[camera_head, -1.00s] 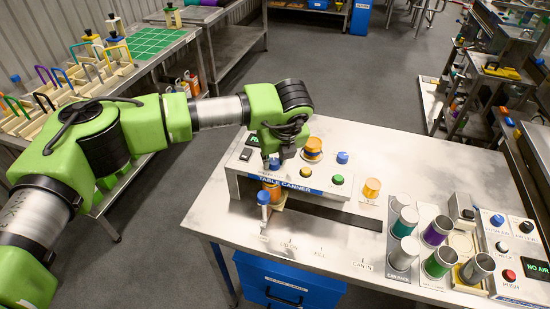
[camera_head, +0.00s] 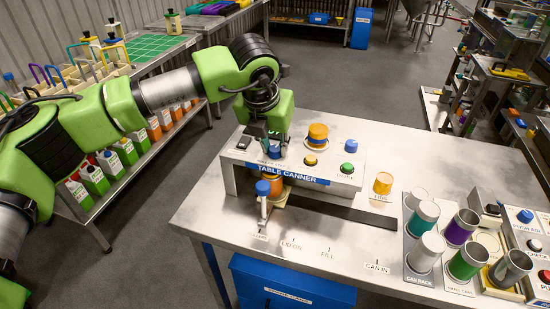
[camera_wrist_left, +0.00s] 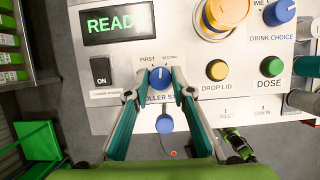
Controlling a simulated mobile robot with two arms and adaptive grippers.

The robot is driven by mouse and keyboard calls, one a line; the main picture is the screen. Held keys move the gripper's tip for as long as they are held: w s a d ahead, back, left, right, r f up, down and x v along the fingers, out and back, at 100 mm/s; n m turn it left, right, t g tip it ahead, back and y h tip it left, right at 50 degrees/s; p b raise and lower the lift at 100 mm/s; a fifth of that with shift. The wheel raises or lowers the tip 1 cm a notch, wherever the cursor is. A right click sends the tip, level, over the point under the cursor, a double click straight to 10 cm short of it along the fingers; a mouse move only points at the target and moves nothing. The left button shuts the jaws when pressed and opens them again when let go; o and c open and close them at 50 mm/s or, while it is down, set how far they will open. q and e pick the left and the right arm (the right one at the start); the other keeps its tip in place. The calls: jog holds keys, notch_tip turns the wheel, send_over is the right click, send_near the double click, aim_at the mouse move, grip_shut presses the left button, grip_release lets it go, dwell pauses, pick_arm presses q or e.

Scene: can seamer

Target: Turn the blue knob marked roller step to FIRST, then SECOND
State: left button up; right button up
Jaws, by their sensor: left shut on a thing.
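The blue roller step knob (camera_wrist_left: 160,78) sits on the white table canner panel, with FIRST marked at its upper left and SECOND at its upper right. Its pale pointer line faces roughly up, between the two marks; the exact setting is hard to tell. My left gripper (camera_wrist_left: 161,90) is shut on this knob, one fingertip on each side. In the head view my left gripper (camera_head: 268,143) comes down on the panel's left end, and the knob (camera_head: 274,152) shows partly below it. My right gripper is not in view.
A READY display (camera_wrist_left: 115,24) and an ON switch (camera_wrist_left: 101,71) lie left of the knob. The drop lid button (camera_wrist_left: 216,70) and dose button (camera_wrist_left: 271,66) lie right. A blue-topped lever (camera_head: 263,188) stands just in front. Cans (camera_head: 425,252) stand at the table's right.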

pick_arm(q)
jog(key=shift+a+f+m+g+h+b, duration=0.15)
jog(key=shift+m+g+h+b, duration=0.2)
jog(key=shift+m+b, duration=0.55)
jog(key=shift+m+h, duration=0.25)
jog(key=shift+m, duration=0.65)
jog(key=o, duration=1.1)
jog(key=shift+r, duration=0.3)
jog(key=v, duration=1.1)
jog(key=shift+a+r, duration=0.25)
jog(key=shift+r, duration=0.05)
